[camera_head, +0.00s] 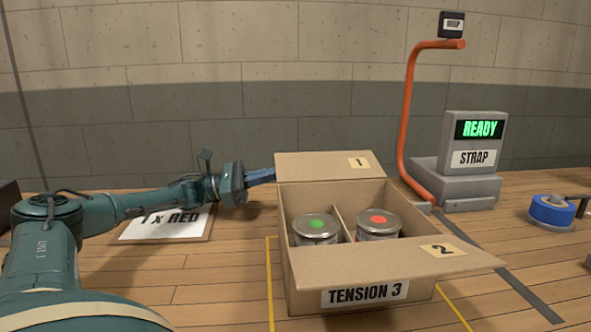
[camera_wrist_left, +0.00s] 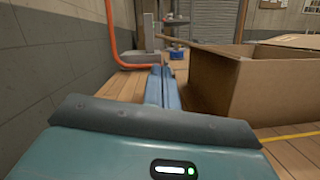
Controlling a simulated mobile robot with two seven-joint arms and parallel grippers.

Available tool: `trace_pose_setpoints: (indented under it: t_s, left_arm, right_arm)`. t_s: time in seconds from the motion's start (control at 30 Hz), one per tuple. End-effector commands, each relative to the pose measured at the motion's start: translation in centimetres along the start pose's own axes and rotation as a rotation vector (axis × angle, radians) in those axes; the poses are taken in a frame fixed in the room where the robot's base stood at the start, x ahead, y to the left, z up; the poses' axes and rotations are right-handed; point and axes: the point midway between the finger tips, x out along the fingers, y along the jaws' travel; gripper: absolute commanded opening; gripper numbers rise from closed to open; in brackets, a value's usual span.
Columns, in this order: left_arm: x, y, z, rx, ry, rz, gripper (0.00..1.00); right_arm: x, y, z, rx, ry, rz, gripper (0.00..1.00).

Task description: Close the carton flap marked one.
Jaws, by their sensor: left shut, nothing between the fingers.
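The open cardboard carton (camera_head: 303,274) stands on the wooden floor or bench top, with a "TENSION 3" label on its front. Its flap marked 1 (camera_head: 318,167) stands up and open at the back. Its flap marked 2 (camera_head: 430,257) is folded outward at the front. Inside are two cans, one with a green dot (camera_head: 316,225) and one with a red dot (camera_head: 378,220), split by a divider. My left gripper (camera_head: 262,176) is shut and empty, just left of flap 1. In the left wrist view its fingers (camera_wrist_left: 162,86) point past the carton (camera_wrist_left: 225,85). My right gripper is not in view.
An orange curved post (camera_head: 404,130) and a grey strap machine (camera_head: 470,170) reading "READY" stand right of the carton. A "1 x RED" card (camera_head: 165,228) lies under my left arm. Blue tape (camera_head: 552,212) sits at far right. A wall runs behind.

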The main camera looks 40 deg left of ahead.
Motion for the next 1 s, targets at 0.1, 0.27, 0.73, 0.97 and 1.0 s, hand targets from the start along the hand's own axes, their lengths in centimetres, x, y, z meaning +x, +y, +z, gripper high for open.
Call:
trace_pose_setpoints:
  t_s: [0.1,0.27,0.73,0.97,1.0]
  left_arm:
    - [2.2,0.0,0.3,-0.001,-0.006,-0.004,0.0]
    - [5.2,-0.1,0.3,-0.001,-0.006,-0.005,0.0]
    - [9.2,-0.1,0.1,-0.001,-0.002,-0.002,0.0]
    - [9.1,-0.1,0.0,-0.001,-0.002,-0.001,0.0]
    - [9.1,-0.1,0.0,0.0,-0.002,-0.002,0.0]
  right_arm:
    - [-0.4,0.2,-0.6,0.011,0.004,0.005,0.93]
    - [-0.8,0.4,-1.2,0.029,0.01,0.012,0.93]
    - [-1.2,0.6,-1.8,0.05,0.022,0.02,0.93]
    - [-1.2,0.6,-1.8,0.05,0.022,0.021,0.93]
    - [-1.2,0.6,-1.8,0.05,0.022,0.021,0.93]
